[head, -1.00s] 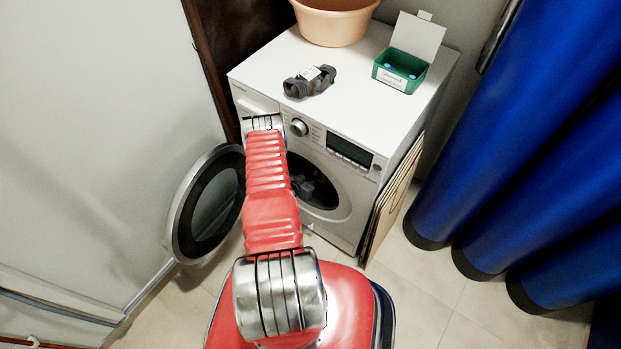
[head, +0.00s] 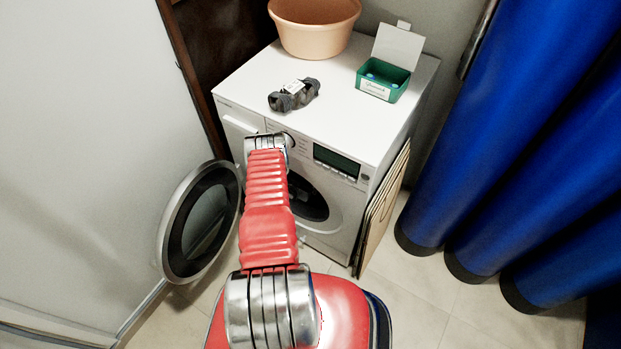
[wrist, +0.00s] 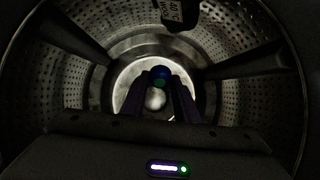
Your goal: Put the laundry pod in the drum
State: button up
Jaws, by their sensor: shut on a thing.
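The laundry pod (wrist: 160,74) shows as a small blue and green ball in the wrist view, between the fingertips of my gripper (wrist: 160,84). The gripper is shut on it. Around it is the dark inside of the drum (wrist: 75,85), with its perforated metal wall and ribs. The pod is held in front of the bright back of the drum. In the head view the front-loading washing machine (head: 265,122) has its round door (head: 200,222) swung open to the left. My arm covers part of the opening, and the gripper is hidden there.
A dark object with a white label (wrist: 180,12) shows at the top of the drum in the wrist view. On the machine top are a peach basin (head: 314,30), a grey bundle (head: 293,95) and an open green box (head: 383,80). Flat boards (head: 384,210) lean at its right side, near blue curtains (head: 500,150).

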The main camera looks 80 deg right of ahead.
jog(key=o, duration=1.1)
jog(key=v, duration=1.3)
jog(key=shift+w+a+r, duration=0.15)
jog(key=shift+a, duration=0.15)
dwell(0.5)
